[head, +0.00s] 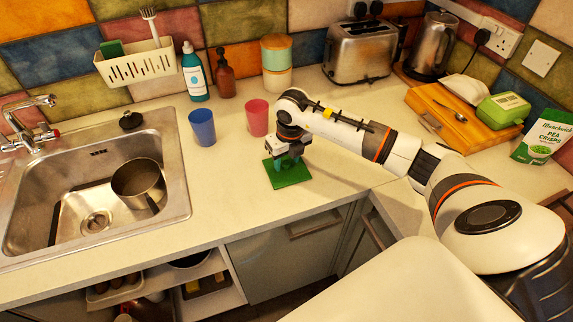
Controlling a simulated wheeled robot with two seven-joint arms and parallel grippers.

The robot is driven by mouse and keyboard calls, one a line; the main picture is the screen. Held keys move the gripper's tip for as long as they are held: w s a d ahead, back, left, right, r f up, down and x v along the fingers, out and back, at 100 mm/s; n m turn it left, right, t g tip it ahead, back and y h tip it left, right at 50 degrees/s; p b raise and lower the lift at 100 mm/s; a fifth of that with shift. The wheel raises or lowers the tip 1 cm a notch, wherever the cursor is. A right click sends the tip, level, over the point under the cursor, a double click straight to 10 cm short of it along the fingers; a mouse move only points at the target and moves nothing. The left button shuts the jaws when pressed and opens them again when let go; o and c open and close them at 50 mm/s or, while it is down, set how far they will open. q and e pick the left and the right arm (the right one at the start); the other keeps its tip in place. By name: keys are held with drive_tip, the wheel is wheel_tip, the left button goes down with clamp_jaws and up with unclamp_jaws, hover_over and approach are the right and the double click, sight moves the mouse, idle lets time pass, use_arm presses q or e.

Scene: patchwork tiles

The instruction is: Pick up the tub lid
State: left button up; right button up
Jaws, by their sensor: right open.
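The tub lid looks to be the flat green square (291,178) lying on the worktop right of the sink. My right gripper (286,162) points down directly over it, with its fingertips at or very near its upper surface. The gripper is open, and its fingers hide part of the lid's middle and far side. I cannot tell whether the fingers touch it. My left gripper is not in view.
A blue cup (202,128) and a pink cup (257,118) stand behind the lid. The sink (180,190) with a pan (138,182) is to the left. A wooden board (440,112) with a green tub (503,110) is at the right. Worktop in front is clear.

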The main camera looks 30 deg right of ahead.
drive_tip(key=shift+w+d+f, duration=0.1)
drive_tip(key=shift+f, duration=0.25)
clamp_jaws()
